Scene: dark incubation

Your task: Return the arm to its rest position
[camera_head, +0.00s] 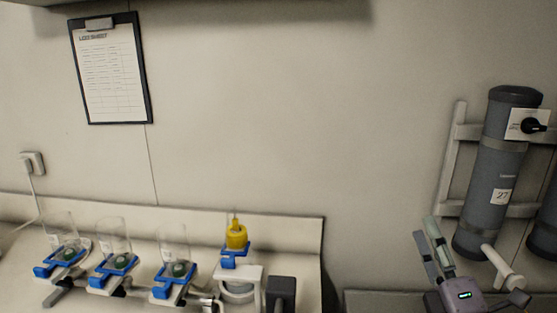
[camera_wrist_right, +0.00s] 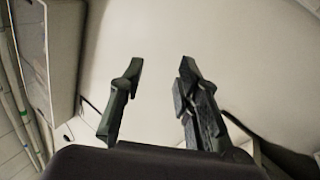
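My right gripper (camera_head: 426,228) shows at the lower right of the head view, with its fingers pointing up and slightly left. In the right wrist view the two fingers (camera_wrist_right: 161,68) stand apart with nothing between them, so it is open and empty. In the head view it is in front of the wall, left of and below a grey cylinder (camera_head: 493,180); it overlaps nothing on the bench. My left gripper is in neither view.
A bench (camera_head: 300,235) at lower left bears several clear vessels in blue clamps (camera_head: 117,265) and a yellow-topped device (camera_head: 236,235). A black block (camera_head: 281,293) stands near its right end. A clipboard (camera_head: 110,75) hangs on the wall. The wall's middle is clear.

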